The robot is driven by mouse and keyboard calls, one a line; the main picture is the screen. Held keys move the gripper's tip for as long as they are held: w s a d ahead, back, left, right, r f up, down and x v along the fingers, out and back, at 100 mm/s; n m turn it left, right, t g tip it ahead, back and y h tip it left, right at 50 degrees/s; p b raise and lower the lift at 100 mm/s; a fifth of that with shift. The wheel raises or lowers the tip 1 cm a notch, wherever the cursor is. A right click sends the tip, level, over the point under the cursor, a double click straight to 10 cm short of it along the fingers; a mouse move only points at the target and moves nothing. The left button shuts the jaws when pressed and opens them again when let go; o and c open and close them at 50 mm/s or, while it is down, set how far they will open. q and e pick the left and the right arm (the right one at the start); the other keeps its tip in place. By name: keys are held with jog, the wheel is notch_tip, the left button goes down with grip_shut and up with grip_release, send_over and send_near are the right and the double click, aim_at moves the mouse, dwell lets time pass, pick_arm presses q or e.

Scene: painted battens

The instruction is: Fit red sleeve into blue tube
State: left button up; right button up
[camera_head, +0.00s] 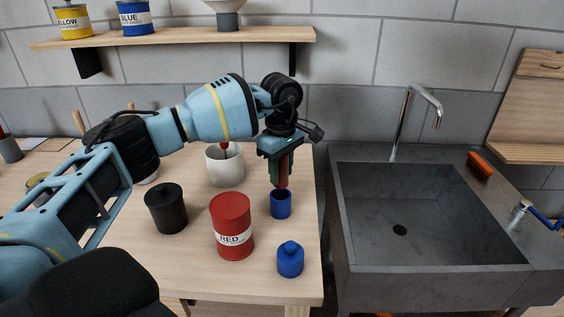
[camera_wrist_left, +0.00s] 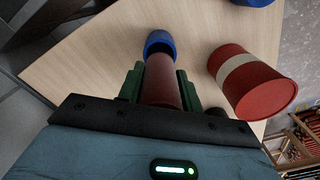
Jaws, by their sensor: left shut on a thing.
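The red sleeve (camera_head: 281,181) is held upright in my left gripper (camera_head: 282,168), between its green fingers. It also shows in the left wrist view (camera_wrist_left: 161,88), with the gripper (camera_wrist_left: 160,80) shut around it. The blue tube (camera_head: 281,206) stands upright on the table directly below, its open end up. In the left wrist view the sleeve's far end overlaps the mouth of the tube (camera_wrist_left: 161,41). The sleeve's lower end is at the tube's rim; I cannot tell whether it has entered. My right gripper is not in view.
A red can (camera_head: 231,227), a black canister (camera_head: 166,208), a white cup (camera_head: 226,166) and a blue bottle (camera_head: 290,260) stand close by on the wooden table (camera_head: 190,275). A dark sink (camera_head: 440,215) is beyond the table's right edge. A shelf (camera_head: 180,38) hangs above.

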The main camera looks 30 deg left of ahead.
aim_at(281, 188)
pick_arm(q)
jog(key=shift+f, duration=1)
dwell(1.8)
jog(key=shift+f, duration=1.65)
jog(key=o, duration=1)
jog(key=shift+f, duration=0.1)
jog(key=shift+o, duration=0.2)
jog(key=shift+b, duration=0.3)
jog(key=shift+s+f, duration=0.1)
jog(key=shift+f, duration=0.05)
